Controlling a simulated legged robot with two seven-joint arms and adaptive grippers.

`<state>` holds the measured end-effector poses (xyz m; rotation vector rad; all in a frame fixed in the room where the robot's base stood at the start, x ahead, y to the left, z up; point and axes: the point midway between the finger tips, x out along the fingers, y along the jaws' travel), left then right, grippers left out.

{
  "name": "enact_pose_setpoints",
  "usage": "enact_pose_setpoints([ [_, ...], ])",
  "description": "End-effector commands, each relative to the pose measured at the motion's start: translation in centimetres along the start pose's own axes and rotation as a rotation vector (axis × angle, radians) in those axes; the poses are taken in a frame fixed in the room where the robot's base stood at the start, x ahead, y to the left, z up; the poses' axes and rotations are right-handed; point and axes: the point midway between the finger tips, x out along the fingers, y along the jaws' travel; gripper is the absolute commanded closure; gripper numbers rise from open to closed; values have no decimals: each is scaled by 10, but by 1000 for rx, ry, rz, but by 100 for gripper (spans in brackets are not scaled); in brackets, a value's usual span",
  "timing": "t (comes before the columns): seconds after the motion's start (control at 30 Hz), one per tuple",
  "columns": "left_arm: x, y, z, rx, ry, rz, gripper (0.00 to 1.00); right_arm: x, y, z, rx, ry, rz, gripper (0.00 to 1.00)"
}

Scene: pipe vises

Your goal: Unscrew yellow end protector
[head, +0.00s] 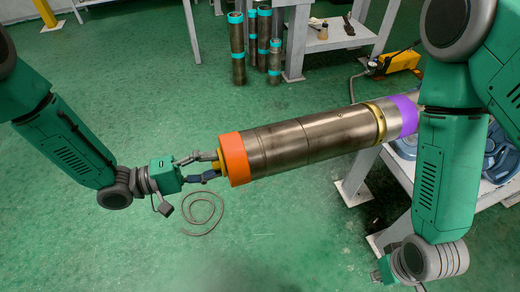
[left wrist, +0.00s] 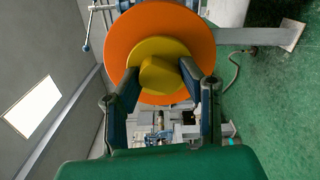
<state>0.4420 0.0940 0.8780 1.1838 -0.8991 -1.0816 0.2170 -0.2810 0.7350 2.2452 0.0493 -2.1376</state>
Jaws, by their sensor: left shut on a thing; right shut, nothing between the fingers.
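The yellow end protector (head: 219,160) sits at the left end of a long metal pipe (head: 300,143), against an orange band (head: 235,159). In the left wrist view the yellow end protector (left wrist: 160,72) shows as a disc with a raised knob, in front of the orange ring (left wrist: 118,40). My left gripper (head: 212,165) is shut on the yellow end protector, with one finger on each side of the knob in the left wrist view (left wrist: 160,80). My right gripper (head: 382,276) hangs low at the right, shut and empty, well apart from the pipe.
A purple band (head: 403,115) and a yellow ring (head: 378,123) are near the pipe's right end. My right arm hides part of the bench (head: 352,188). Several short pipes (head: 238,55) stand behind. A coiled cable (head: 203,213) lies on open green floor.

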Motion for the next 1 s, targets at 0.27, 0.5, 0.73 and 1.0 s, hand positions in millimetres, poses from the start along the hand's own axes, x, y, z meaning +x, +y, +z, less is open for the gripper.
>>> enact_pose_setpoints([
  [0.27,0,2,-1,-427,-4,12,100,-3,0,0,0,0,0,100],
  [0.5,0,2,-1,-642,-7,17,100,-4,0,0,0,0,0,100],
  [0.73,0,3,-1,-647,-7,17,63,-4,0,0,0,0,0,100],
  [1.0,0,1,-1,-647,-6,14,49,-4,0,0,0,0,0,100],
])
